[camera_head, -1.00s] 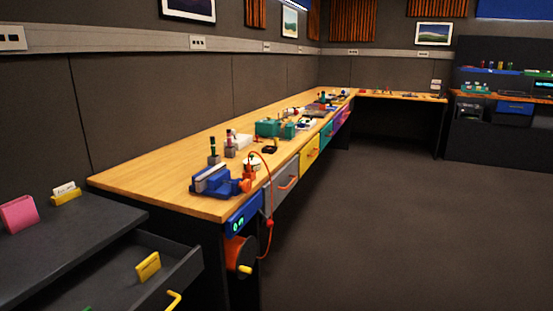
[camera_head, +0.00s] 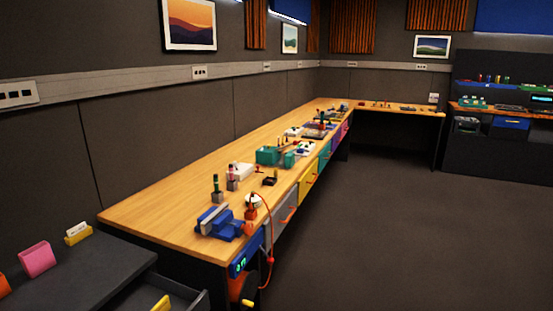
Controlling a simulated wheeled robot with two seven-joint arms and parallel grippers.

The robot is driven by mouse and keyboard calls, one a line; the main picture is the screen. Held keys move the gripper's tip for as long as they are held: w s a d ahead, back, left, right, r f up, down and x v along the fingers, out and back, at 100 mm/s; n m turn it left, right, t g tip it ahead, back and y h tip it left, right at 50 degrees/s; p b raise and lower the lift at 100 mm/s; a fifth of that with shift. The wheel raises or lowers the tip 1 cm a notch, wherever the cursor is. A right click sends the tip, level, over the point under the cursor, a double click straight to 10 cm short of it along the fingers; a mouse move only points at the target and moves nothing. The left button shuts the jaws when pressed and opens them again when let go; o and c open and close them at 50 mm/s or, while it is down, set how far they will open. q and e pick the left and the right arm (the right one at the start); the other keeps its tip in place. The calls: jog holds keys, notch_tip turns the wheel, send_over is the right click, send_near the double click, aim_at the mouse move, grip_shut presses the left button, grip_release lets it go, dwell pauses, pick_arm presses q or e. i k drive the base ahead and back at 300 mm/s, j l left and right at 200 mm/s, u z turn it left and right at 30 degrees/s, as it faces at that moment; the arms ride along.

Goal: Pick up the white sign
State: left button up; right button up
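A small white sign (camera_head: 76,228) stands in a yellow holder (camera_head: 79,237) on the dark cabinet top at the lower left of the head view. It is upright beside a pink holder (camera_head: 37,259), apart from it. Its face is too small to read. Neither of my grippers shows in this view.
The dark cabinet (camera_head: 95,272) has an open drawer (camera_head: 185,300) with a yellow piece (camera_head: 161,304) in it. A long wooden bench (camera_head: 155,207) carries a blue vise (camera_head: 222,222) and several tools. An orange item (camera_head: 3,286) is at the left edge. Floor on the right is clear.

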aim_at(82, 226)
jog(key=u, duration=0.4)
jog(key=k+u, duration=0.15)
jog(key=u, duration=0.7)
jog(key=l, duration=0.1)
jog(key=k+z, duration=0.05)
